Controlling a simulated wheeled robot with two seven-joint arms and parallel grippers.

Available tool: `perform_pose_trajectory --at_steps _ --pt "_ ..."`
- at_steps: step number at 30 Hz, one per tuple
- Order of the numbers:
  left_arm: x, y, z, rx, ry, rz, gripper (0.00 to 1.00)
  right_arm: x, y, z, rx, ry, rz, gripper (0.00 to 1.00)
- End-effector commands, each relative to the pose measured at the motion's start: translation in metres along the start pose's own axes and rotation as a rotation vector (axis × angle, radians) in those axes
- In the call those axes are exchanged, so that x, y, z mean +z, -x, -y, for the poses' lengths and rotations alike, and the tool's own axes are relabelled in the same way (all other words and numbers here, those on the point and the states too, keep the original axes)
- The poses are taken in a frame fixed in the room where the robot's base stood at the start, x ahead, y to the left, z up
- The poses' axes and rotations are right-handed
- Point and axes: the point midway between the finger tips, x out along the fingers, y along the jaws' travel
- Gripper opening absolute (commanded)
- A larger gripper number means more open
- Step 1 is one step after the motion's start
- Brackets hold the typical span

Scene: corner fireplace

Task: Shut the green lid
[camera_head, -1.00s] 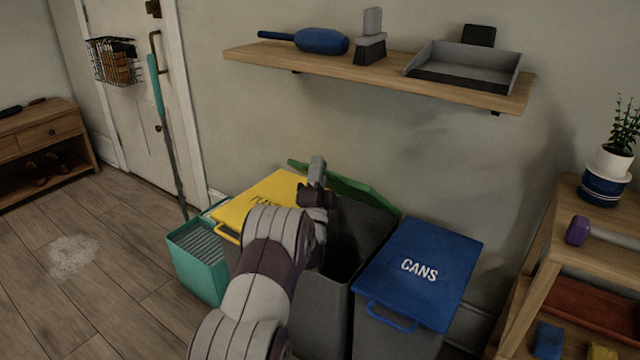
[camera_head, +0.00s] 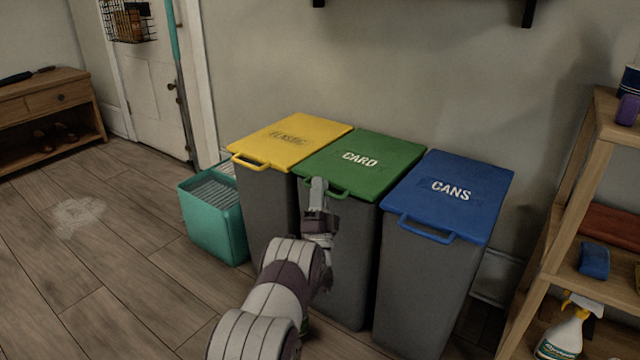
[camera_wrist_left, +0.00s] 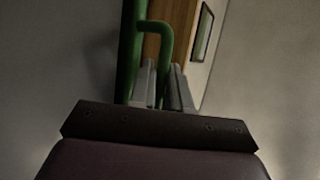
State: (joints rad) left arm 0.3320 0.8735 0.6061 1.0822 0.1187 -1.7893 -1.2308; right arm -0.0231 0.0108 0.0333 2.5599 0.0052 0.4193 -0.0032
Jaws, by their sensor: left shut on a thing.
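The green lid (camera_head: 362,160), marked CARD, lies flat on the middle grey bin (camera_head: 345,250), level with the lids on both sides. Its green handle sticks out at the front edge. My left gripper (camera_head: 318,188) is at that front edge, shut on the handle. In the left wrist view the green handle (camera_wrist_left: 153,30) runs down between the two grey fingers (camera_wrist_left: 160,85). The fingers hide part of the handle in the head view. My right gripper is not in view.
A yellow-lidded bin (camera_head: 290,140) stands left and a blue-lidded CANS bin (camera_head: 450,195) right. A teal bucket (camera_head: 215,220) stands beside the yellow one. A wooden shelf unit (camera_head: 570,190) is at the right. Floor at the left is open.

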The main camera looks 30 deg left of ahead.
Motion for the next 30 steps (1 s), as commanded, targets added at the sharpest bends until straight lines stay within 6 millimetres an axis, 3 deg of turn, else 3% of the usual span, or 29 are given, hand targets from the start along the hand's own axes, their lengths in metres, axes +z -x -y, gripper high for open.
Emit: perform_pose_trajectory --at_steps 18,19,20,30 --pt "0.0053 0.0126 -0.0121 0.010 -0.002 0.003 0.00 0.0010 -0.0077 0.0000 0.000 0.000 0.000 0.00" --pt "0.0053 0.0127 -0.0123 0.010 -0.002 0.003 0.27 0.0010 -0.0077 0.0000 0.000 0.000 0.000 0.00" --pt "0.0052 0.0127 -0.0123 0.010 -0.001 0.003 0.36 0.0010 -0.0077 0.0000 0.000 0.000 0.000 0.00" --pt "0.0044 0.0124 -0.0115 0.010 -0.001 0.003 0.38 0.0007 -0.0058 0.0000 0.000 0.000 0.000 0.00"
